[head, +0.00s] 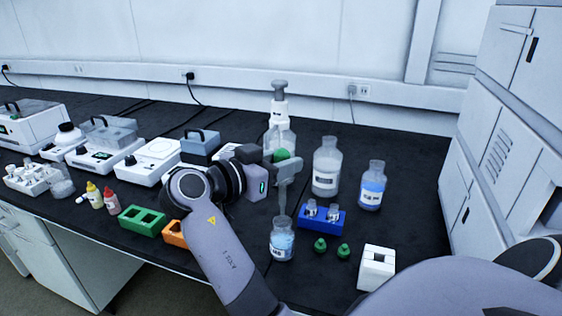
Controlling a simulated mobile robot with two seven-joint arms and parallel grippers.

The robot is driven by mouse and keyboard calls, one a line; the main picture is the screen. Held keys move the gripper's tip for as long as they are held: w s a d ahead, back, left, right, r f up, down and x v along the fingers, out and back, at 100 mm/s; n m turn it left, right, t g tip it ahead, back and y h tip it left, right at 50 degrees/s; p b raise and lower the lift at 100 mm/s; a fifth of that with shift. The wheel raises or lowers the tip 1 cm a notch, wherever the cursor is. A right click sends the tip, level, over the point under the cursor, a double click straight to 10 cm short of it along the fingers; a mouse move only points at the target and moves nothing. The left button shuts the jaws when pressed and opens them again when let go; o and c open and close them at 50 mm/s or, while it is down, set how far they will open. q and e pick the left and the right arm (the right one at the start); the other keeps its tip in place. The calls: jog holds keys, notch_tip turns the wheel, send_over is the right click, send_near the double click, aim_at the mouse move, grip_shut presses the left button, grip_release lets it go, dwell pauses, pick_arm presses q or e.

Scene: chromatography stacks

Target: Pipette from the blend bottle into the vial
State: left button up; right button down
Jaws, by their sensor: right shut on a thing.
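My right gripper (272,170) is shut on a grey pipette (289,170) and holds it roughly upright. The pipette's lower end is at the mouth of a small open bottle (282,246) with a blue and white label; I cannot tell how deep the tip is. Which bottle is the blend bottle I cannot read from the labels. Two small clear vials (311,208) stand in a blue rack (322,222) just right of that bottle. My left gripper is not in view.
A clear bottle (326,172) and a blue-labelled bottle (371,188) stand behind the rack. A dispenser bottle (279,112) stands behind my gripper. Two green caps (320,245) and a white block (376,268) are in front. Green (142,219) and orange racks lie left.

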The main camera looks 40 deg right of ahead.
aim_at(281, 204)
dwell(0.5)
jog(key=shift+f+b, duration=0.8)
jog(key=shift+f, duration=0.05)
jog(key=shift+f+b, duration=0.4)
jog(key=shift+f, duration=0.1)
jog(key=shift+f+b, duration=0.7)
jog(key=shift+f, duration=0.05)
jog(key=shift+f+b, duration=2.8)
jog(key=shift+f, duration=0.35)
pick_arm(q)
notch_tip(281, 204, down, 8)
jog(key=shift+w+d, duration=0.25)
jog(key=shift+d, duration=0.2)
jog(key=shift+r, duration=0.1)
